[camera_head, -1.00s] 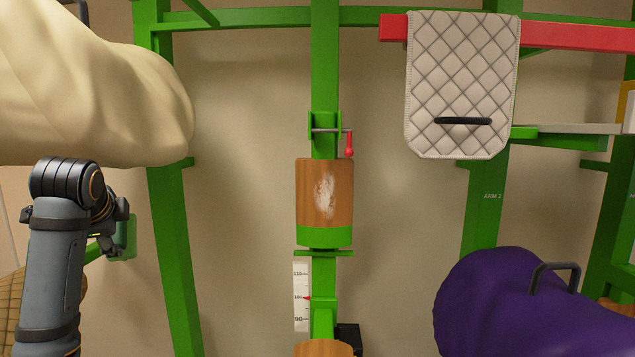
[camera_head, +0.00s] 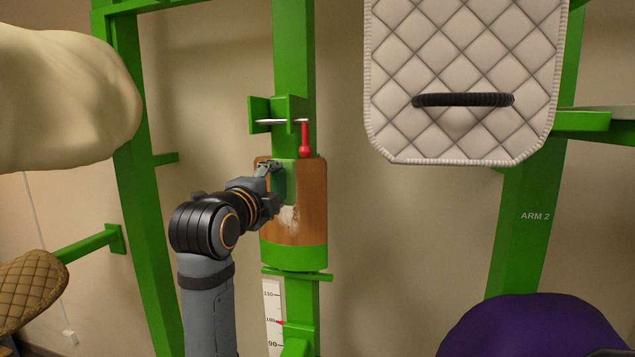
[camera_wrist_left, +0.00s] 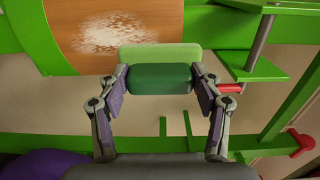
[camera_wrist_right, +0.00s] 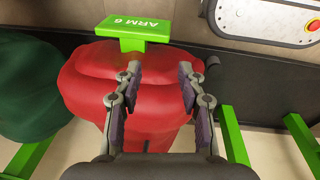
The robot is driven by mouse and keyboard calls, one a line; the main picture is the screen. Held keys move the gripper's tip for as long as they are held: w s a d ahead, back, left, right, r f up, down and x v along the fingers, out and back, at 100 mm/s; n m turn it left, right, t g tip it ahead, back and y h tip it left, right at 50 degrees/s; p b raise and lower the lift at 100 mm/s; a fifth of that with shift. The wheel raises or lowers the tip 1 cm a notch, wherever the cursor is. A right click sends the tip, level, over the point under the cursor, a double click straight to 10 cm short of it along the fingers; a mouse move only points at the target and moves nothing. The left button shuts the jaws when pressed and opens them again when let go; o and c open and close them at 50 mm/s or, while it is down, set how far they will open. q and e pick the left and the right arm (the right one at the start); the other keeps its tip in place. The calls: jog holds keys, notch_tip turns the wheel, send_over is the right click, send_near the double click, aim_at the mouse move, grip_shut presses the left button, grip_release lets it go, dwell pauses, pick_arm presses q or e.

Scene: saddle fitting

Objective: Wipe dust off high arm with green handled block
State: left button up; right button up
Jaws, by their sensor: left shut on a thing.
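The high arm (camera_head: 314,205) is a wood-faced block with a green lower edge on the green post. A pale dust patch (camera_head: 288,219) lies on its face, and the dust also shows in the left wrist view (camera_wrist_left: 112,33). My left gripper (camera_head: 270,175) is shut on the green block (camera_head: 289,182), in front of the upper left of the wood. In the left wrist view the fingers pinch its dark green handle (camera_wrist_left: 160,79), with a lighter green pad (camera_wrist_left: 160,53) beyond. I cannot tell whether the pad touches the wood. My right gripper (camera_wrist_right: 160,70) is open and empty.
A red-handled pin (camera_head: 305,140) sits just above the wood. A quilted pad (camera_head: 462,60) hangs at the upper right, a purple saddle form (camera_head: 535,328) below it. A cream form (camera_head: 65,95) is at left. A red saddle form (camera_wrist_right: 150,90) lies beyond my right gripper.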

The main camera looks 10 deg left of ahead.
aim_at(271, 179)
pick_arm(q)
jog(key=w, duration=0.2)
jog(key=w+a+p, duration=0.1)
jog(key=shift+w+r, duration=0.3)
jog(key=shift+w, duration=0.05)
jog(key=shift+w+a, duration=0.2)
jog(key=shift+a, duration=0.25)
jog(key=shift+w+d, duration=0.1)
jog(key=shift+d, duration=0.1)
jog(key=shift+a, duration=0.1)
jog(key=shift+w, duration=0.2)
pick_arm(e)
jog(key=s+a, duration=0.1)
jog(key=s, duration=0.1)
jog(key=s+a+r, duration=0.1)
jog(key=s+a, duration=0.1)
jog(key=shift+r, duration=0.2)
pick_arm(q)
jog(key=shift+w, duration=0.2)
pick_arm(e)
jog(key=shift+d+r, duration=0.1)
